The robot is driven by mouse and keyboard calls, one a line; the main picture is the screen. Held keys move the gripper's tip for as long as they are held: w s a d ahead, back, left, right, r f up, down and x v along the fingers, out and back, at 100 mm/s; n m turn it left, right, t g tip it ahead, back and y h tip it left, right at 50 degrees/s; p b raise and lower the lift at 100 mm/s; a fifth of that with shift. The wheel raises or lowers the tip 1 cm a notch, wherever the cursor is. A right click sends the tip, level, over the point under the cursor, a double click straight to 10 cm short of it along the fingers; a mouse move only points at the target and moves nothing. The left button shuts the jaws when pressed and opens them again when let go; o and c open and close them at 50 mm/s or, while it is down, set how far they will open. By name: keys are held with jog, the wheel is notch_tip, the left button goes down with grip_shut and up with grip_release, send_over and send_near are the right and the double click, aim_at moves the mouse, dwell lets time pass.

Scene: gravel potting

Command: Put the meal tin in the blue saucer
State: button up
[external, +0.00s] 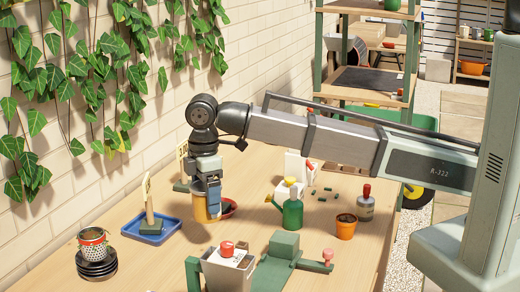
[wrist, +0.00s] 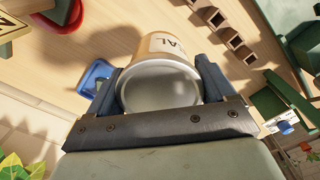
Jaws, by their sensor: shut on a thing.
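My gripper (external: 208,198) points down and is shut on the meal tin (external: 203,214), a tan-yellow tin. In the wrist view the tin (wrist: 165,47) sits between both fingers of my gripper (wrist: 160,88), its pale round end facing the camera and part of its lettering showing. The blue saucer (external: 165,237) is a shallow rectangular tray on the table, left of the tin in the external view. A small upright sign with a green base (external: 150,222) stands in or just behind it. Part of the blue saucer also shows in the wrist view (wrist: 94,75). I cannot tell the tin's exact height above the table.
A red saucer (external: 229,208) lies just right of the tin. A stack of black saucers with a patterned pot (external: 92,240) stands at the left. A green watering can (external: 292,213), an orange pot (external: 346,229) and a grey bin (external: 228,272) stand to the right and front.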

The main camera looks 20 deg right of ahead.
notch_tip(320, 180, up, 12)
jog(key=shift+a+r, duration=0.1)
jog(key=shift+r, duration=0.05)
jog(key=w+d+m, duration=0.3)
jog(key=w+d, duration=0.2)
jog(key=w, duration=0.6)
jog(key=w+d+m, duration=0.3)
jog(key=w+d, duration=0.1)
jog(key=w, duration=0.7)
jog(key=w+d+m, duration=0.3)
jog(key=w+d, duration=0.2)
jog(key=w, duration=0.6)
jog(key=w+d+m, duration=0.5)
jog(key=w+d, duration=0.8)
jog(key=d, duration=0.4)
jog(key=w+d+m, duration=0.5)
jog(key=w+d, duration=0.9)
jog(key=d, duration=0.4)
jog(key=shift+s+a+f, duration=0.1)
jog(key=shift+f, duration=3.4)
jog(key=shift+s+a+f, duration=0.1)
jog(key=shift+a+f, duration=0.05)
jog(key=shift+f, duration=3.4)
jog(key=shift+s+a+f, duration=0.1)
jog(key=shift+f, duration=3.4)
jog(key=shift+f, duration=0.1)
